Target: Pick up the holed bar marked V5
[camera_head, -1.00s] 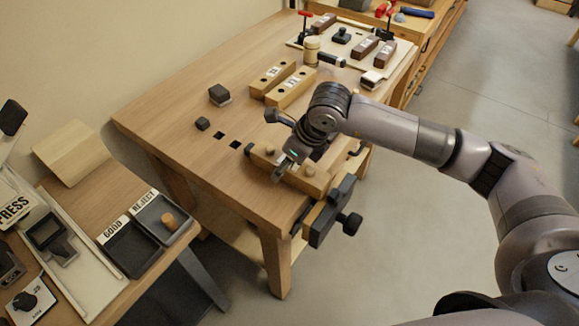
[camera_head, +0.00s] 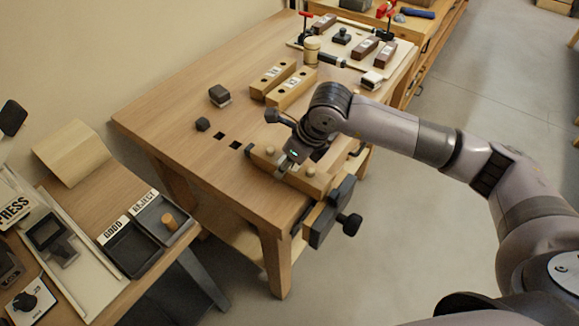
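Two similar holed bars lie farther back, one on the left (camera_head: 265,85) and one on the right (camera_head: 282,98). Both carry small white labels too small to read with certainty, so I cannot tell which bar is V5. My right gripper (camera_head: 283,172) points down at the middle of the near bar. Its fingers are largely hidden, and I cannot tell whether they grip it. My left gripper is not in view.
A dark vise (camera_head: 325,218) projects from the bench's near end. A board with brown blocks (camera_head: 364,47) lies at the back. Trays (camera_head: 132,250) are at lower left.

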